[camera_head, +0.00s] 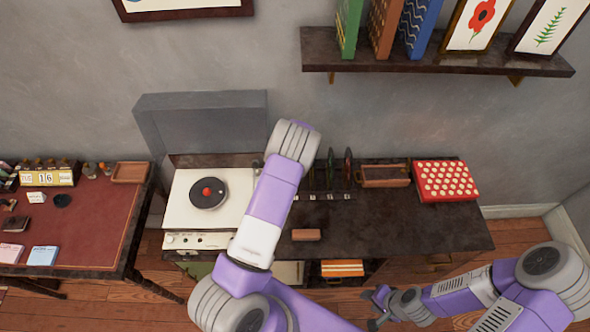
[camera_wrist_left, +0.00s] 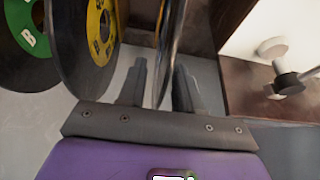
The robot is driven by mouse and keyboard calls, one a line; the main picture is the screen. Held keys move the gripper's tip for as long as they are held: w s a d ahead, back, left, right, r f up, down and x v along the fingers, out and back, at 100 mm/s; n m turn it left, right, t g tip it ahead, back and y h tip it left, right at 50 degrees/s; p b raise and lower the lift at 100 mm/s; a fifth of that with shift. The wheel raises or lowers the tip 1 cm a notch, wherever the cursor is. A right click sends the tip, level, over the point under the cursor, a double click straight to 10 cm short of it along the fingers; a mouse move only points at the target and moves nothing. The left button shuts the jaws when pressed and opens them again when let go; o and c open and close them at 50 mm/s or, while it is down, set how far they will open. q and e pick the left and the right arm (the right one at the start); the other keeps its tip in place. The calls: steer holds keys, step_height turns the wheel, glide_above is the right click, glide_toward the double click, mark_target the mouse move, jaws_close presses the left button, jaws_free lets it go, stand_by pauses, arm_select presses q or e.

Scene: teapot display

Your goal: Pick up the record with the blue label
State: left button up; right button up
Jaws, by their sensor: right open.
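Upright records (camera_head: 330,170) stand in a row on the dark cabinet, just right of my left forearm. In the left wrist view, a green-label record (camera_wrist_left: 25,40) and a yellow-label record (camera_wrist_left: 88,40) stand at the left. Another record (camera_wrist_left: 170,45) is edge-on between the fingers of my left gripper (camera_wrist_left: 160,68), which look apart around it. Its label colour cannot be told, and no blue label is visible. My left gripper is hidden behind its arm in the head view. My right gripper (camera_head: 373,308) is open and empty, low at the cabinet's front.
A white record player (camera_head: 180,205) with its grey lid raised stands left of the records. A wooden tray (camera_head: 385,176) and red box (camera_head: 446,181) are at the right. A small brown block (camera_head: 306,235) lies in front. A shelf (camera_head: 430,55) hangs above.

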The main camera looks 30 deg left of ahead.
arm_select(q)
jaws_close()
stand_by(0.5)
